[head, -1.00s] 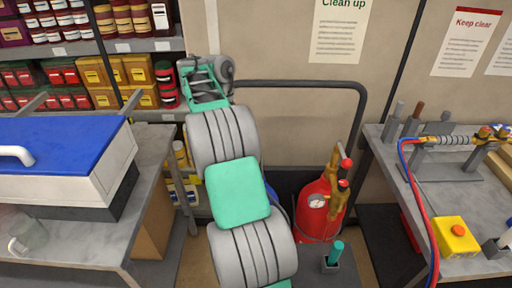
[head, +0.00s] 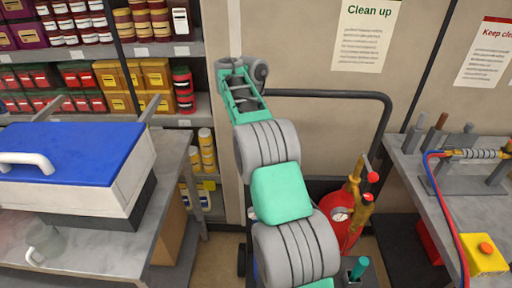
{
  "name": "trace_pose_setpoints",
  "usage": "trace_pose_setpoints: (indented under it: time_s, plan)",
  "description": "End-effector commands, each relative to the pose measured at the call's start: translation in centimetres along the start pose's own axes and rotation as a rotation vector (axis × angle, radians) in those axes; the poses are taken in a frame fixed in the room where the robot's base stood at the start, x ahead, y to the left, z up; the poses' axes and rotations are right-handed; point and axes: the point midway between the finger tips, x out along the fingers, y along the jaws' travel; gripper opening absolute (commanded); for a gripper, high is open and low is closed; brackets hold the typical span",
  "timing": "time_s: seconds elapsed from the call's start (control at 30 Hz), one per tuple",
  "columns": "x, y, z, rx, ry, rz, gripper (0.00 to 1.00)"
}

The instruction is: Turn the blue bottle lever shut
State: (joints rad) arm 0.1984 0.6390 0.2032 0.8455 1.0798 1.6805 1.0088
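The blue bottle and its lever do not show clearly; my arm covers the place beside the red bottle. The red bottle (head: 346,232) stands right of my arm, with a round gauge, brass valve parts (head: 356,192) and red knobs on top. It is partly hidden by my arm. My teal and grey arm rises through the middle of the head view, its far visible part in front of the wall and shelf edge. I cannot make out gripper fingers, and nothing is seen held.
A dark grey rail (head: 388,125) bends around the bottle area. The right bench (head: 415,165) carries hoses and a yellow box with an orange button (head: 485,255). Full shelves stand behind left.

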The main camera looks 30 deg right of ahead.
Motion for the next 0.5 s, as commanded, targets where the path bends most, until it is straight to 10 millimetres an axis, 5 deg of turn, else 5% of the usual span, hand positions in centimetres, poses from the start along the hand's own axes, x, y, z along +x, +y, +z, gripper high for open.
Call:
trace_pose_setpoints:
  time_s: [0.37,0.4,0.5]
  plan:
    - [-0.07,-0.07,0.01,0.005,-0.001,-0.003,0.0]
    - [-0.08,-0.07,0.0,0.005,-0.001,-0.003,0.32]
    - [-0.07,-0.07,-0.01,0.004,-0.001,-0.003,0.4]
